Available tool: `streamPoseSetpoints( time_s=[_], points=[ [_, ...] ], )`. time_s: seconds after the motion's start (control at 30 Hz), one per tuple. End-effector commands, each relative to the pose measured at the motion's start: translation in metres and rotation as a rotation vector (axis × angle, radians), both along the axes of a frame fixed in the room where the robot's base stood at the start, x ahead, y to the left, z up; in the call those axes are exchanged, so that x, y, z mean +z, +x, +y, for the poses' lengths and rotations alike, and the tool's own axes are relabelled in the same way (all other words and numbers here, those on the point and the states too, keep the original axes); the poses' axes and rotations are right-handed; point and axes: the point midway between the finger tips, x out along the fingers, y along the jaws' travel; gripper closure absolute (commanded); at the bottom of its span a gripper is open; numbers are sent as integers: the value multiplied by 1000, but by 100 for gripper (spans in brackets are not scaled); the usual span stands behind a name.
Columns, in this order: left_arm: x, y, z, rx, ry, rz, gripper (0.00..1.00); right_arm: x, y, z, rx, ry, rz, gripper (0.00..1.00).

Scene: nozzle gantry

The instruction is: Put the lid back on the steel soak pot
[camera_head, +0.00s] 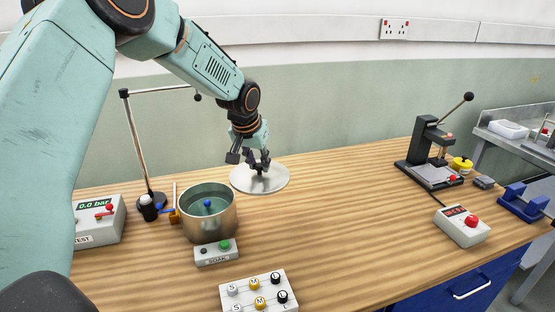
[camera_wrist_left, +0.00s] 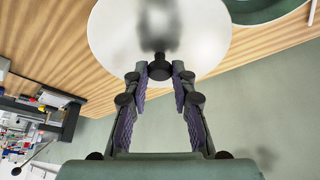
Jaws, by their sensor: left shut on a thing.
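The steel soak pot (camera_head: 209,225) stands uncovered on the bench, holding greenish liquid with a blue-topped thing (camera_head: 208,204) in it. The round steel lid (camera_head: 274,181) is just behind and right of the pot, on or close above the bench; I cannot tell which. My left gripper (camera_head: 262,168) is shut on the lid's dark knob, above the lid's middle. In the left wrist view the lid (camera_wrist_left: 115,40) lies beyond the fingertips (camera_wrist_left: 159,72), which close on the knob. The pot's rim (camera_wrist_left: 265,15) shows at the top right there. My right gripper is not in view.
A soak button box (camera_head: 216,254) stands in front of the pot. A rack of lettered nozzles (camera_head: 258,293) lies at the front. A test box (camera_head: 98,222) and a stand with a bent arm (camera_head: 138,145) are at left. A lever press (camera_head: 432,160) stands right. The bench middle is clear.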

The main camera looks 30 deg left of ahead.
Motion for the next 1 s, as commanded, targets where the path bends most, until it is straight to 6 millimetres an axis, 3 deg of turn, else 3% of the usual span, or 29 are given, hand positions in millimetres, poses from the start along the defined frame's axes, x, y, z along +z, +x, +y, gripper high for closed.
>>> streamPoseSetpoints(
  time_s=[0.03, 0.3, 0.7, 0.8, 1.0],
  points=[
    [10, -6, 10, 8, -4, 0, 100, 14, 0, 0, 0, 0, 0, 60],
    [24, -35, 54, 22, -6, 0, 100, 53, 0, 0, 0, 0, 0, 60],
    [23, -89, 108, -26, -7, -1, 100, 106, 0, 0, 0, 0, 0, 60],
    [12, -98, 117, -73, -4, -2, 100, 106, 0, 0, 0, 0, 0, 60],
    [9, -97, 120, -122, 0, -2, 100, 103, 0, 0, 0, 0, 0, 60]
  ],
)
